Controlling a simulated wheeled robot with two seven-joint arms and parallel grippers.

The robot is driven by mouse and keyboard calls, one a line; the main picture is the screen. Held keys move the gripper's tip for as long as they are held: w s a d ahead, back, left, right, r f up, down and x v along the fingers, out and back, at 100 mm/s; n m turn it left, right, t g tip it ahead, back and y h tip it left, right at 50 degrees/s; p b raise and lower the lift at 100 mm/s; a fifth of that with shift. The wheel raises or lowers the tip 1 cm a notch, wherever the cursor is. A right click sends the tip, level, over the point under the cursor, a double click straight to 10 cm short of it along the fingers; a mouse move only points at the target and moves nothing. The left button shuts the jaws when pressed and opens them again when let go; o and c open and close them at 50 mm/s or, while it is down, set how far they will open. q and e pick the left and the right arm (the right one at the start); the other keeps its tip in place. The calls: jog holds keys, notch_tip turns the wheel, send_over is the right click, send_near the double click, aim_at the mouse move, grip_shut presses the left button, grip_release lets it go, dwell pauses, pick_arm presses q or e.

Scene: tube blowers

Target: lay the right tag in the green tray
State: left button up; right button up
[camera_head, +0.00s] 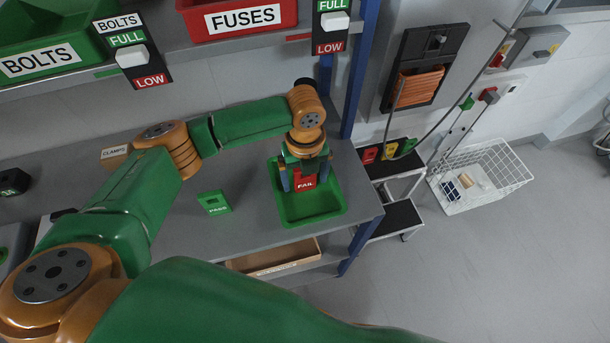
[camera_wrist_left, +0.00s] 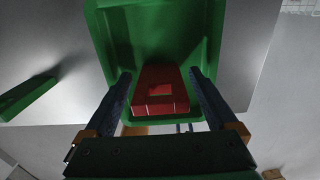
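A red tag marked FAIL (camera_head: 305,182) is inside the outline of the green tray (camera_head: 316,216) on the grey bench. In the left wrist view the red tag (camera_wrist_left: 160,90) shows between the fingers, with the tray (camera_wrist_left: 98,35) behind it. My left gripper (camera_head: 305,178) points down over the tray. Its fingers are spread on both sides of the tag, with gaps showing in the wrist view (camera_wrist_left: 160,85). I cannot tell whether the tag rests fully on the tray floor. A green tag marked PASS (camera_head: 214,202) stands on the bench left of the tray. My right gripper is out of view.
A shelf above holds a green BOLTS bin (camera_head: 45,60) and a red FUSES bin (camera_head: 237,18). A blue post (camera_head: 358,75) rises behind the tray. A cardboard box (camera_head: 275,259) is under the bench's front edge. A white wire basket (camera_head: 482,178) stands at right.

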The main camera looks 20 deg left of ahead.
pick_arm(q)
notch_tip(320, 180, up, 12)
jog(key=shift+r, duration=0.15)
dwell(0.5)
